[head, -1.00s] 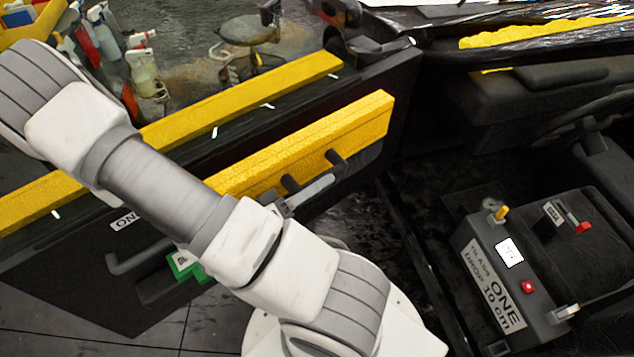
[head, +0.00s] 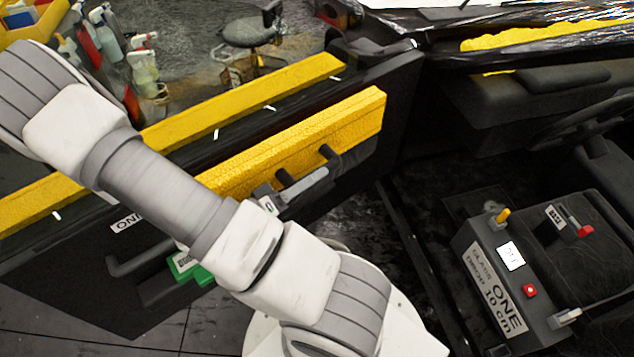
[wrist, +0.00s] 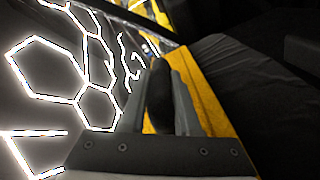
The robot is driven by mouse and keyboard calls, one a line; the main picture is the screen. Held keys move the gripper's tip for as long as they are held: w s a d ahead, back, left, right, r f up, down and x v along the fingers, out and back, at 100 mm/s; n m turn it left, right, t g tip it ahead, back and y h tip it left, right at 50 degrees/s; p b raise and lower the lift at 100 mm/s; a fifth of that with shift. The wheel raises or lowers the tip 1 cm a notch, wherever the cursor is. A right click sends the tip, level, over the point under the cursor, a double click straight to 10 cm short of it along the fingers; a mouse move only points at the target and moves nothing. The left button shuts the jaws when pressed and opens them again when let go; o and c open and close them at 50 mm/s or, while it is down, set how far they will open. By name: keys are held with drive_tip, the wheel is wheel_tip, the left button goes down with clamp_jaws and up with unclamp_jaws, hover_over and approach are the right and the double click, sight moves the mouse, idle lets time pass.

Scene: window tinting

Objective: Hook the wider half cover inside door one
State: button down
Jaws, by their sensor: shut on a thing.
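Door one (head: 127,222) stands open, its inner face towards me. A long yellow strip (head: 290,92) lies along its top edge, partly behind my arm. A second yellow cover (head: 345,118) with black grips stands in front of the inner face, below that strip. My gripper (head: 305,184) is shut on a black grip of this cover. In the wrist view, the grip (wrist: 158,95) sits between my grey fingers, with the yellow cover (wrist: 205,95) behind. The cover's left part is hidden by my arm. I cannot tell whether its hooks touch the door.
A door handle (head: 135,258) and a green thing (head: 200,274) are low on the door. Spray bottles (head: 143,68) and a stool (head: 250,32) stand beyond the door.

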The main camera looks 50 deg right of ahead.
drive_tip(key=shift+w+d+f+b, duration=0.25)
drive_tip(key=shift+w+f+b, duration=0.4)
drive_tip(key=shift+w, duration=0.9)
drive_tip(key=shift+w+d+f+b, duration=0.3)
drive_tip(key=shift+w+b, duration=0.5)
drive_tip(key=shift+w, duration=0.7)
drive_tip(key=shift+w+d+f+b, duration=0.2)
drive_tip(key=shift+w+f+b, duration=0.45)
drive_tip(key=shift+w, duration=0.9)
drive_tip(key=shift+r, duration=0.1)
drive_tip(key=c, duration=0.5)
unclamp_jaws()
drive_tip(key=shift+c, duration=0.2)
drive_tip(key=shift+a, duration=0.1)
drive_tip(key=w+a, duration=0.2)
drive_tip(key=a, duration=1.5)
drive_tip(key=shift+w+b, duration=0.25)
drive_tip(key=shift+b, duration=0.15)
